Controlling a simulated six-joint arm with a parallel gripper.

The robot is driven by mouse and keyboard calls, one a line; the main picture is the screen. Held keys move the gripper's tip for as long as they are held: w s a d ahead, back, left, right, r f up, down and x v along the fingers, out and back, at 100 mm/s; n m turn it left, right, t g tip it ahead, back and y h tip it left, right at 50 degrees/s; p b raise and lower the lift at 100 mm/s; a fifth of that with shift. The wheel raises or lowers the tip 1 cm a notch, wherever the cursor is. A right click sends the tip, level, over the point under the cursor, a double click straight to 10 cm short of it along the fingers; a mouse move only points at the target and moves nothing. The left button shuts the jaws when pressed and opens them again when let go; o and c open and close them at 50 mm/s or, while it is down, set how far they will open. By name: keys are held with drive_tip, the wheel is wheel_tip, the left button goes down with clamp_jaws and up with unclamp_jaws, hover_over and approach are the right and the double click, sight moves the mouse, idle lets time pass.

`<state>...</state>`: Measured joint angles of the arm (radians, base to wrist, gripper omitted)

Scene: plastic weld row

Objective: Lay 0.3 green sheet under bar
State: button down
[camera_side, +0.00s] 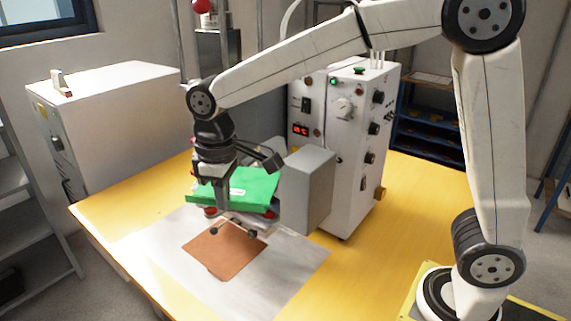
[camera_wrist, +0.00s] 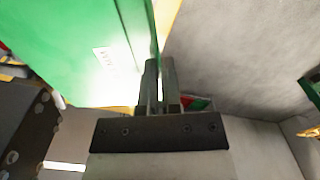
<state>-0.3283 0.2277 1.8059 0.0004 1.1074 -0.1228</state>
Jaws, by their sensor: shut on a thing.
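The green sheet (camera_side: 255,183) is a flat piece with a small white label, above the work surface beside the grey box of the machine. My gripper (camera_side: 221,208) is shut on the green sheet at its near edge, its finger reaching down in front of it. In the wrist view the green sheet (camera_wrist: 75,45) fills the upper left, and the fingers of my gripper (camera_wrist: 160,72) are close together at its edge. Red round parts show just below the sheet. I cannot clearly tell the bar; the sheet and my gripper hide that area.
A brown sheet (camera_side: 222,252) lies on a grey plate (camera_side: 290,268) on the yellow table (camera_side: 120,215). The white control machine (camera_side: 345,130) with its grey box (camera_side: 309,188) stands close at right. A white cabinet (camera_side: 110,120) stands at left. The table's front left is clear.

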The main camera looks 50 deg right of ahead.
wheel_tip(320, 180, down, 9)
drive_tip(key=d+n, duration=0.2)
drive_tip(key=n, duration=1.1)
hover_over(299, 319)
wheel_tip(299, 319, down, 21)
drive_tip(key=shift+a+f, duration=0.1)
drive_tip(key=shift+f, duration=0.15)
drive_tip(key=shift+f, duration=2.2)
drive_tip(key=shift+f, duration=1.75)
drive_tip(key=shift+f, duration=0.1)
